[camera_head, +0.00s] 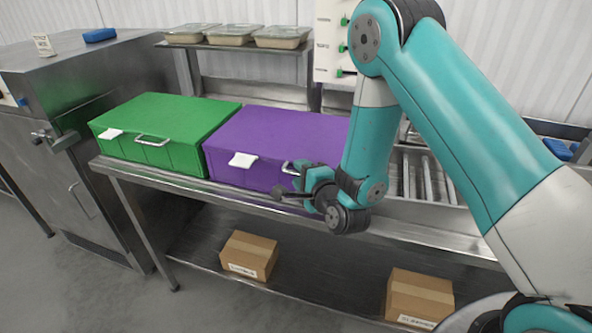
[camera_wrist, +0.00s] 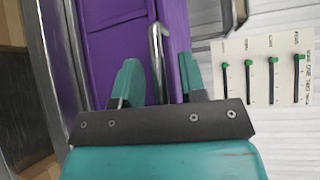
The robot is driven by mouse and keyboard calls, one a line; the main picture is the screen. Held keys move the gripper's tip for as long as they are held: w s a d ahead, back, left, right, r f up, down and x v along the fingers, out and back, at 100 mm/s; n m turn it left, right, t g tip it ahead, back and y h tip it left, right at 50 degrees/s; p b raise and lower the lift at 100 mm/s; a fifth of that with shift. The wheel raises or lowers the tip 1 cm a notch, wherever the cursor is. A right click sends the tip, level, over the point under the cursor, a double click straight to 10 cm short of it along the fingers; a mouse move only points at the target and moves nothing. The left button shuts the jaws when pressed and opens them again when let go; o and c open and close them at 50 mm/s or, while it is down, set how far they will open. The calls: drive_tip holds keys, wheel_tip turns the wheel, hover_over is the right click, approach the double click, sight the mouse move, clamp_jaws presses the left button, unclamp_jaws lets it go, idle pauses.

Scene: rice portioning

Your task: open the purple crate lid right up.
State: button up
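The purple crate (camera_head: 240,171) stands on the steel table in the head view, with its lid (camera_head: 285,127) down flat. A white label hangs on its front. Its metal bar handle (camera_head: 289,168) is on the front, partly hidden by my gripper. My gripper (camera_head: 288,182) is at the crate's front right, by the handle. In the wrist view the handle (camera_wrist: 156,45) runs between the two teal fingers of my gripper (camera_wrist: 160,65). The fingers are spread, with a gap on each side of the bar.
A green crate (camera_head: 165,122) stands close on the left of the purple one. A shelf (camera_head: 225,46) with several lidded trays is behind. A white panel with green sliders (camera_wrist: 262,68) is nearby. Cardboard boxes (camera_head: 249,255) lie on the lower shelf.

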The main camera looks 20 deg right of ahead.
drive_tip(key=shift+a, duration=0.1)
clamp_jaws()
drive_tip(key=shift+m+g, duration=0.4)
drive_tip(key=shift+g, duration=0.1)
wheel_tip(320, 180, up, 5)
drive_tip(key=p, duration=0.5)
drive_tip(key=shift+w+f, duration=0.15)
drive_tip(key=shift+f, duration=0.15)
unclamp_jaws()
